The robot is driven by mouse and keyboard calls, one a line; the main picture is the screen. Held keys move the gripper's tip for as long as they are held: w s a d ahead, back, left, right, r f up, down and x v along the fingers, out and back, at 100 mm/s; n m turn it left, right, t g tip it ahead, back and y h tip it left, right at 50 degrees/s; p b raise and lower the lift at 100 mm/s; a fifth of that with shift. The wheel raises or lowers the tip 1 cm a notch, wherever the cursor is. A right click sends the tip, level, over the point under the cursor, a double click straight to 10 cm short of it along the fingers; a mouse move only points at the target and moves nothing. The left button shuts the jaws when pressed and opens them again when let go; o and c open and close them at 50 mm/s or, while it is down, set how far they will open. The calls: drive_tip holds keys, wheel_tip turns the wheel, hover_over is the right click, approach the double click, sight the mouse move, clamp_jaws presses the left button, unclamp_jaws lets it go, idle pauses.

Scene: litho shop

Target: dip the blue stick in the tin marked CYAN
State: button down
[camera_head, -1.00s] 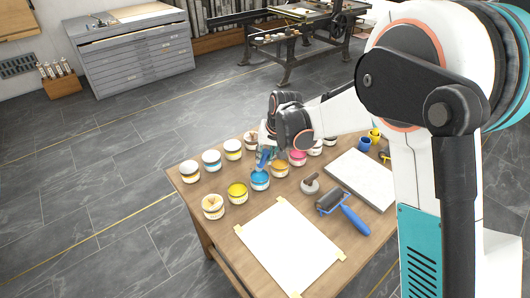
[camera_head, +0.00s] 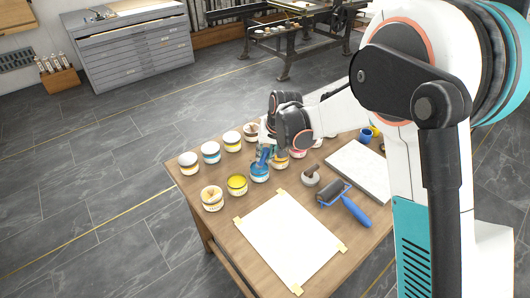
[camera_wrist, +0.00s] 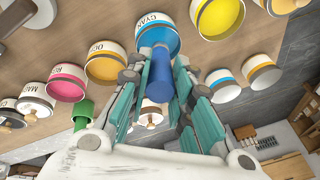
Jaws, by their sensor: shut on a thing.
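My gripper (camera_wrist: 155,100) is shut on the blue stick (camera_wrist: 160,78), with teal finger pads on both sides of it. In the head view the stick (camera_head: 264,157) slants down from my gripper (camera_head: 267,140) to the cyan-filled tin (camera_head: 259,173). In the wrist view the tin (camera_wrist: 147,19) reads CYAN, and the stick's far end overlaps its open mouth. Whether the tip touches the paint is hidden. The tin stands upright on the wooden table.
A yellow tin (camera_head: 237,186) and an ochre tin (camera_wrist: 105,64) flank the CYAN tin. Several white-topped tins stand behind. A green cylinder (camera_wrist: 82,110) is beside my gripper.

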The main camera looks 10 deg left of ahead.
drive_tip(key=shift+f+b, duration=0.55)
drive_tip(key=shift+f, duration=0.1)
idle(1.7)
drive_tip(key=shift+r, duration=0.1)
drive_tip(key=shift+r+p, duration=2.05)
drive_tip(key=shift+r, duration=1.35)
